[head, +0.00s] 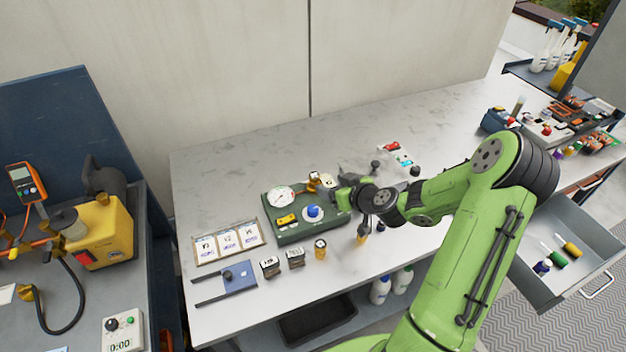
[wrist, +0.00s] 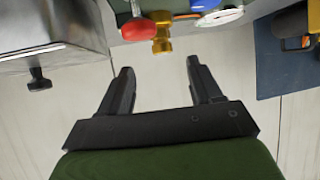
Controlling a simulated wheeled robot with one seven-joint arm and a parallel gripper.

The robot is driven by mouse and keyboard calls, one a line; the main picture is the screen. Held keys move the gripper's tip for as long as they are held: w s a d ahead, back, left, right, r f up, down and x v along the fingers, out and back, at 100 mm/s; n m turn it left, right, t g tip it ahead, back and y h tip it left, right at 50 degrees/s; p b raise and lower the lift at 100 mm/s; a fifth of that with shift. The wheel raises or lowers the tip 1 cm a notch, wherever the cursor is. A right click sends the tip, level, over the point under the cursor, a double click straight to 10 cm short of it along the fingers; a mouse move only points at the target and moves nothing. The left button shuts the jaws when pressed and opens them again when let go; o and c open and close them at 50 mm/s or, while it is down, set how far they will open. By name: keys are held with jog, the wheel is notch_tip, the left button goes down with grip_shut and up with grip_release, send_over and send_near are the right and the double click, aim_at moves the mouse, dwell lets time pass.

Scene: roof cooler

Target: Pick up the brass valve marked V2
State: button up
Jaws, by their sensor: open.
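No V2 mark is readable on any brass part. In the head view, one brass valve (head: 320,249) stands upright on the bench in front of the green gauge box (head: 300,236). A second brass piece (head: 362,239) shows below my wrist, partly hidden. A brass fitting (head: 314,182) sits at the back of the gauge box. The wrist view shows a brass fitting (wrist: 162,42) with a red knob (wrist: 137,29), beyond my fingertips. My gripper (wrist: 160,78) is open, with nothing between its fingers. In the head view my gripper (head: 334,190) is beside the gauge box, its fingers hard to make out.
A tray with three picture cards (head: 228,241), a blue plate (head: 228,280) and two small dark blocks (head: 270,266) lie at the bench's front left. An open drawer (head: 590,235) is at the right. A metal box (wrist: 50,30) shows in the wrist view. The back left bench is clear.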

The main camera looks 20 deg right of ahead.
aim_at(318, 180)
jog(key=p+x, duration=0.1)
jog(key=x, duration=0.7)
jog(key=shift+a, duration=0.1)
jog(key=shift+s+r, duration=0.1)
jog(key=shift+s, duration=0.05)
jog(key=shift+c, duration=0.5)
grip_shut()
notch_tip(318, 180, up, 10)
jog(key=shift+p, duration=0.35)
